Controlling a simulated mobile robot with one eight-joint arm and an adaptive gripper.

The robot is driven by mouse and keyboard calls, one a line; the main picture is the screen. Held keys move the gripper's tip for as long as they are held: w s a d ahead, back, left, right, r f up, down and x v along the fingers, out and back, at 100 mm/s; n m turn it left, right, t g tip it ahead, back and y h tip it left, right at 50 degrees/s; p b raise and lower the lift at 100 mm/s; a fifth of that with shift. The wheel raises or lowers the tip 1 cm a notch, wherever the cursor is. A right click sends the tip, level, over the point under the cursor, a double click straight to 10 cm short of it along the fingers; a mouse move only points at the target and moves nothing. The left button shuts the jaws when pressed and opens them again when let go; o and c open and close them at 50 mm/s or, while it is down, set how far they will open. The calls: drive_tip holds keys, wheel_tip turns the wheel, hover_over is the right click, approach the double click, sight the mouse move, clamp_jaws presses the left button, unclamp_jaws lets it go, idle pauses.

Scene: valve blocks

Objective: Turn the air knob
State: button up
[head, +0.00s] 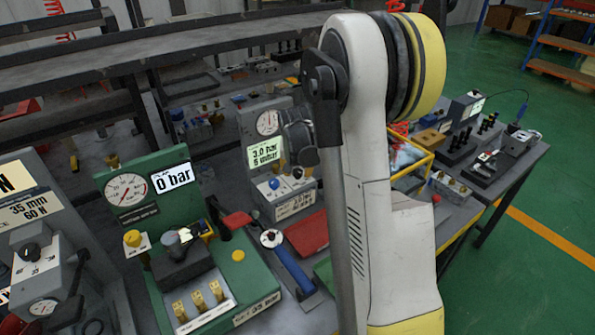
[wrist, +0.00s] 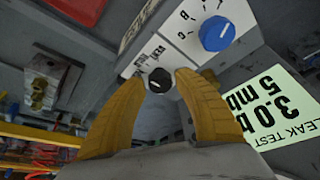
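A small black knob (wrist: 159,80) with a pale pointer mark sits on a white labelled plate in the wrist view. I see no clear contact.
The block's display (head: 264,152) reads 3.0 bar and 5 mbar. A green valve block (head: 150,163) with a 0 bar display stands to the left. A red tray (head: 308,234) and a blue-handled tool (head: 290,262) lie in front.

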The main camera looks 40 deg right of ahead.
drive_tip(key=shift+o, duration=0.7)
drive_tip(key=v, duration=1.2)
drive_tip(key=shift+s, duration=0.15)
